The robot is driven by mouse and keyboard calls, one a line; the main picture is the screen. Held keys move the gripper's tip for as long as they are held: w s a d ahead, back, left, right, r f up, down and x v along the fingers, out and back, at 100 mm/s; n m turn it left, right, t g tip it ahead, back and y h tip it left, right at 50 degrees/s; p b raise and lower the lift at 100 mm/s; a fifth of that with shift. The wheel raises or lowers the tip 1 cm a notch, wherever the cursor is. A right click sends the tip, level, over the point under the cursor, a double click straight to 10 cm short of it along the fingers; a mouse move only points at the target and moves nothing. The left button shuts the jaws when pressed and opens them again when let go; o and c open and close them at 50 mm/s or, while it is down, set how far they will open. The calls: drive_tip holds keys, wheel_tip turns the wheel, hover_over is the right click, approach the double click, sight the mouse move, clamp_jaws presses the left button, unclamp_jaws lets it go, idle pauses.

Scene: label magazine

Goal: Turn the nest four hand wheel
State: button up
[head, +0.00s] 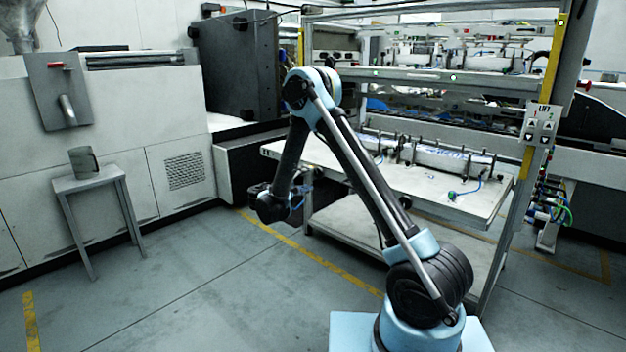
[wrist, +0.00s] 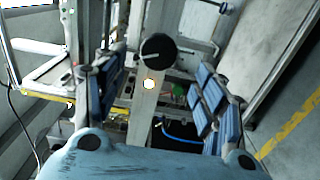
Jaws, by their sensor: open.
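A round black wheel or knob (wrist: 157,48) with a light pointer-like mark shows in the wrist view, on a pale upright bar. It lies beyond my gripper, in line with the gap between the fingers. I cannot tell whether it is the nest four hand wheel, as no nest number is readable. My gripper (wrist: 156,83) is open, its blue-padded fingers apart with nothing held between them. In the head view my arm is folded down at the left end of the white bench, and its fingers are not clear there. No hand wheel can be picked out in the head view.
The white bench (head: 420,183) carries a long fixture with clamps and a blue hose. A small grey stool (head: 90,180) with a metal cup (head: 83,160) stands at the left. A lift control box (head: 541,126) hangs on the right post. The floor at front left is clear.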

drive_tip(key=shift+v, duration=2.8)
drive_tip(key=n, duration=1.8)
approach(317, 174)
drive_tip(key=x, duration=0.9)
drive_tip(key=shift+d, duration=0.15)
drive_tip(key=c, duration=1.1)
